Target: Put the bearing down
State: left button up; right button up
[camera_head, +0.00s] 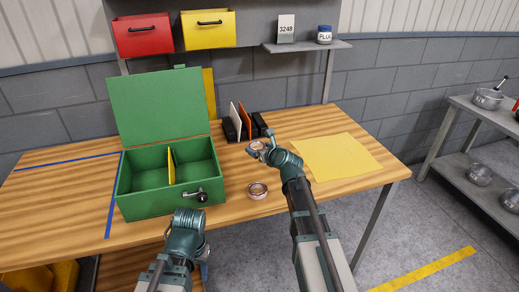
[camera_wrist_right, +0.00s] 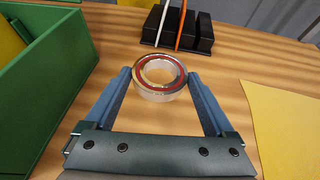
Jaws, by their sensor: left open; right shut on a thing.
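My right gripper (camera_head: 260,149) is shut on a bearing (camera_wrist_right: 159,95), a silver ring with a red inner band. In the right wrist view the two blue fingers of the gripper (camera_wrist_right: 160,83) pinch the ring from both sides. The held bearing is over the table, between the dark rack and the yellow mat; its exact height is hard to tell.
An open green box (camera_head: 146,205) with a yellow divider stands at the left on the wooden table (camera_head: 232,215). A dark rack (camera_head: 233,130) holds thin plates behind the held bearing. A yellow mat (camera_head: 341,158) lies at the right.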

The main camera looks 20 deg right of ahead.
jog(key=shift+r+p, duration=2.2)
jog(key=shift+r, duration=0.55)
jog(key=shift+f, duration=0.15)
jog(key=shift+a+f+b, duration=0.1)
jog(key=shift+b, duration=0.2)
